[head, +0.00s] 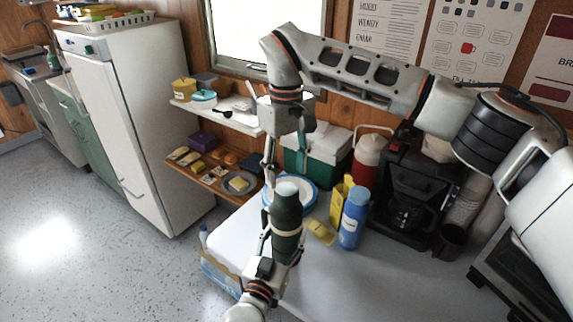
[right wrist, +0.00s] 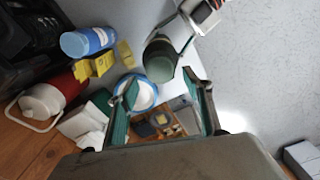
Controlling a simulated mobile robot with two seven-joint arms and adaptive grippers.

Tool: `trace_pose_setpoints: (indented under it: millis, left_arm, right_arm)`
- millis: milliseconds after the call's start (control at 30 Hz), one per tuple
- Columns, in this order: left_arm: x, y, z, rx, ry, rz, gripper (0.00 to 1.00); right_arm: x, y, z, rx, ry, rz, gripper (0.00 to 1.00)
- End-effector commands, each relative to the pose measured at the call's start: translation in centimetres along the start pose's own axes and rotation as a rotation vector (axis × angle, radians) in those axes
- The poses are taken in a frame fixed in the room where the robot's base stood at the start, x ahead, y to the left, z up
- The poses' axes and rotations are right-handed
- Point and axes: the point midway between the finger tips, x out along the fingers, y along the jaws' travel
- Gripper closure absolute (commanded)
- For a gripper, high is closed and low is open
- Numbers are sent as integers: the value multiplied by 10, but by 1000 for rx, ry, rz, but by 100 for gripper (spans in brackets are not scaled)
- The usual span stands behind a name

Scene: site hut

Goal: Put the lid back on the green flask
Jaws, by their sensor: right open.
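The green flask (head: 286,246) stands upright at the table's left side, dark green with a pale band. Above the band is a dark green, cap-like part (head: 287,209) with a pale, shiny top; it looks seated in line with the body. My left gripper (head: 276,250) is closed around the flask's lower part. My right gripper (head: 284,177) points down just above the flask's top, fingers apart. In the right wrist view the flask's round dark end (right wrist: 160,66) shows beyond and between the open fingertips (right wrist: 160,88). No separate lid shows elsewhere.
A blue bottle (head: 354,218), yellow box (head: 338,202) and yellow sponge-like block (head: 321,232) stand close right of the flask. A blue-rimmed plate (head: 309,197) lies behind. A coffee machine (head: 408,190) and red jug (head: 367,160) are further back. The table's front (head: 385,285) is clear.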

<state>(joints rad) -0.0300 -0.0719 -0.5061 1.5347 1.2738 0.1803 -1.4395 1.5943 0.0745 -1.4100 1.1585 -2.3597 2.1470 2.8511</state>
Motion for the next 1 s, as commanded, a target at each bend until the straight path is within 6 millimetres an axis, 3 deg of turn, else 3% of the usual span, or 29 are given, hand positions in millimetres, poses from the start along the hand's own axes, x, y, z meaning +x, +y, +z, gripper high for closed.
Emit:
trace_pose_setpoints:
  millis: [1000]
  left_arm:
    - [0,0,1,1,-2,0,100]
  right_arm:
    - [-8,-1,0,-1906,-4,2,50]
